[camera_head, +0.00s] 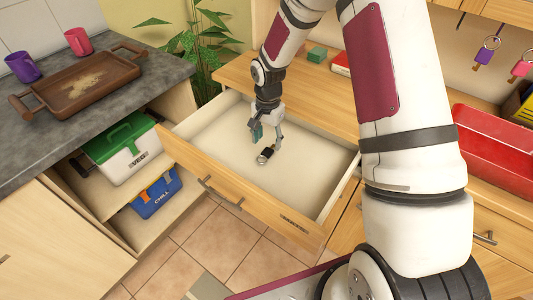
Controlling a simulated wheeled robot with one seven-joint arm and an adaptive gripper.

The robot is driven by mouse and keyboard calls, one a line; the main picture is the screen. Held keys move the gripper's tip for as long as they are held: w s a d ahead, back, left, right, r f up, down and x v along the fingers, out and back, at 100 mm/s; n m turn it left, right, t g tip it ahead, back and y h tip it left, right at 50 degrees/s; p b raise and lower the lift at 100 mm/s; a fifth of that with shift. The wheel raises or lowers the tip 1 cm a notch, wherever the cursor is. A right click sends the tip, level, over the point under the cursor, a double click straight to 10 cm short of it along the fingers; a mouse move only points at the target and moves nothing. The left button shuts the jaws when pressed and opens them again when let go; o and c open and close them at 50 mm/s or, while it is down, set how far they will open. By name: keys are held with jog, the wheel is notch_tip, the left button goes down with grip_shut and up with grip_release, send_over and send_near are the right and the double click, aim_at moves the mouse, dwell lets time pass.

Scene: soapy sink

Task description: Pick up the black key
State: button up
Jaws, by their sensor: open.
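The black key (267,152) lies on the floor of the open, pale-lined drawer (215,140), with a metal ring at its lower left. My gripper (267,141) points down into the drawer, just above the key in the picture. Its fingers are open, one to the left and one to the right. I cannot tell how far the fingertips are above the key or whether they touch it.
The drawer's front panel (240,195) and side walls surround the gripper. A wooden counter (235,75) lies behind. A grey counter with a brown tray (85,85) stands left, above shelved boxes (120,150). A red bin (495,145) is right. More keys (486,52) hang upper right.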

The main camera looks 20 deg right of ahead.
aim_at(267, 152)
notch_tip(267, 152, down, 5)
jog(key=shift+w+a+f, duration=0.1)
jog(key=shift+a, duration=0.05)
jog(key=c, duration=1)
